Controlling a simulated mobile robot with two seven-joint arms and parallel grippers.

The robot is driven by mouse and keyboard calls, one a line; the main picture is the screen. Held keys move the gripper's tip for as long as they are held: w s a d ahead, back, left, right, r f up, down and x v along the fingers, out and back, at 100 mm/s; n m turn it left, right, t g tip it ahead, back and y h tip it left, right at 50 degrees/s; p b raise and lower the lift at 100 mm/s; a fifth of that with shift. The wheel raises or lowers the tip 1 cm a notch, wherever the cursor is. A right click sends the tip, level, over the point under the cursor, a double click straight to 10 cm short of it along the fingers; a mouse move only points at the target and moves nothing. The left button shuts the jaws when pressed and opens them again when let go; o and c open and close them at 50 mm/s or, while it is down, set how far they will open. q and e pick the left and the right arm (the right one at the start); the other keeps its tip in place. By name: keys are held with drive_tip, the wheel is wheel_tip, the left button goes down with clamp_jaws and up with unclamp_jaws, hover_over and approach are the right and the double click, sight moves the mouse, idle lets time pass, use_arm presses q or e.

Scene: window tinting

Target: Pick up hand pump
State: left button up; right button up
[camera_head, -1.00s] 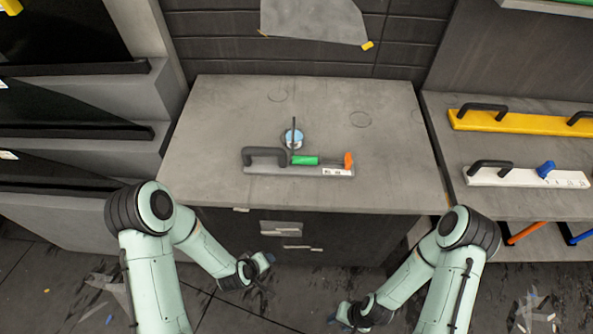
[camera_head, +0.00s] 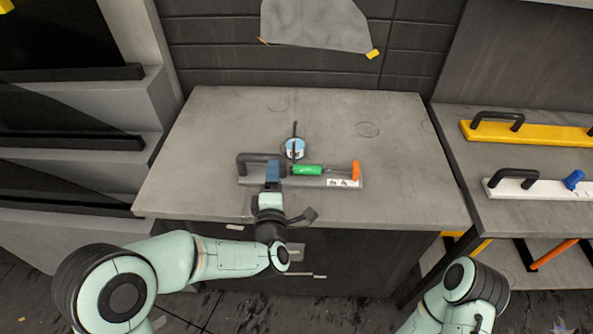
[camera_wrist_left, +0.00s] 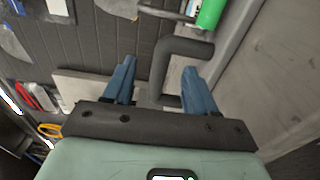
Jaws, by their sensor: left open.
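The hand pump (camera_head: 342,182) lies on the grey workbench top. It has a grey bar, a black handle (camera_head: 246,160) at its left end, a green cylinder (camera_head: 307,170) and an orange knob (camera_head: 355,170). My left gripper (camera_head: 272,168) is open at the handle and covers part of it in the head view. In the left wrist view the blue fingers (camera_wrist_left: 156,68) are apart, with a leg of the black handle (camera_wrist_left: 160,70) showing between them. Contact cannot be told. My right arm enters at the bottom right; its gripper is outside the views.
A small round blue-and-white item with a dark stick (camera_head: 295,148) sits just behind the pump. The workbench (camera_head: 200,140) is otherwise clear. A shelf at right holds a yellow handled bar (camera_head: 540,133) and a white one (camera_head: 515,190). A grey sheet (camera_head: 315,22) hangs on the wall.

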sight(277, 157)
use_arm(q)
drive_tip(key=w+p, duration=0.1)
drive_tip(key=w, duration=0.6)
drive_tip(key=shift+w+f, duration=0.2)
clamp_jaws()
idle(0.9)
drive_tip(key=shift+r, duration=0.1)
idle(0.4)
